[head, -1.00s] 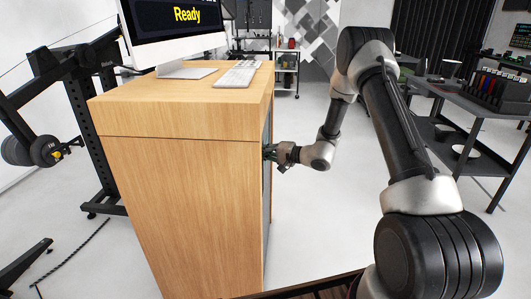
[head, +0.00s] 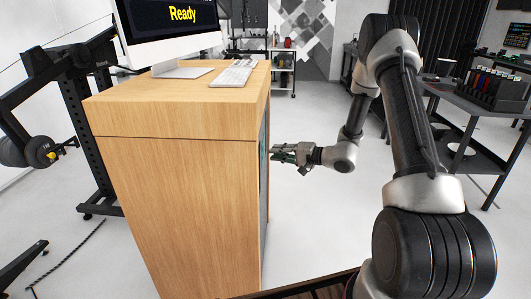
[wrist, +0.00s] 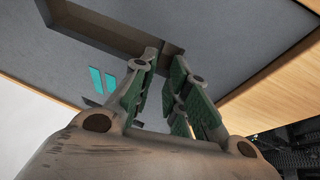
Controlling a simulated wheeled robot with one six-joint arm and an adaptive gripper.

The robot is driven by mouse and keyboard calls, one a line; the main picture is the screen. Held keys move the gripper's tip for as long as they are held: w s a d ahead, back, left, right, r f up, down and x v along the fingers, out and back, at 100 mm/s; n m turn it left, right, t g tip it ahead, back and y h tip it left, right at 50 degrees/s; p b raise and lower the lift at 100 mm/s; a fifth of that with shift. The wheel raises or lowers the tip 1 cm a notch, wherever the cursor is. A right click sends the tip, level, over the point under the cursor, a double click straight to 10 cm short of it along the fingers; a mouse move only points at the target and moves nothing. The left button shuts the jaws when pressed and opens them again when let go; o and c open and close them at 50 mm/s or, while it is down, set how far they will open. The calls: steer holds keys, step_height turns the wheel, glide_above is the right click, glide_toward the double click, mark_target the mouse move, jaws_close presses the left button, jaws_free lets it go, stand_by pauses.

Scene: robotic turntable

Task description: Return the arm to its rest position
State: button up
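My gripper (head: 283,152) is just right of the wooden cabinet (head: 185,190) in the head view, pointing left at its dark side face. A narrow strip of floor seems to show between them. In the wrist view my gripper (wrist: 160,82) has its two green-padded fingers apart, with nothing visible between them. My arm (head: 405,105) rises from the lower right, bends over at the top and comes down to the wrist.
The cabinet's grey panel (wrist: 225,45) has a dark recess (wrist: 110,32) and two teal bars (wrist: 103,80). A monitor (head: 170,25) reading "Ready" and a keyboard (head: 232,74) stand on the cabinet. A dark workbench (head: 470,120) is at right. Open floor lies beyond my gripper.

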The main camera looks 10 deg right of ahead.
steer(key=shift+v, duration=1.3)
steer(key=s+a+f+m+g, duration=0.15)
steer(key=s+f+g, duration=0.3)
steer(key=s, duration=0.55)
steer(key=s+d+r+n+g+h, duration=0.1)
steer(key=s+r+g, duration=0.15)
steer(key=s, duration=0.25)
steer(key=s+d+r+g, duration=0.1)
steer(key=s+r+g, duration=0.1)
steer(key=s+g, duration=0.3)
steer(key=s+d+r+n+h, duration=0.4)
steer(key=s+d+r+h, duration=0.4)
steer(key=s+r, duration=0.35)
steer(key=s+d+r+n+t+h, duration=0.1)
steer(key=s+r+n+t, duration=0.3)
steer(key=r, duration=0.6)
steer(key=shift+s+r+t+h, duration=0.4)
steer(key=shift+s+t+h, duration=0.4)
steer(key=shift+h, duration=0.1)
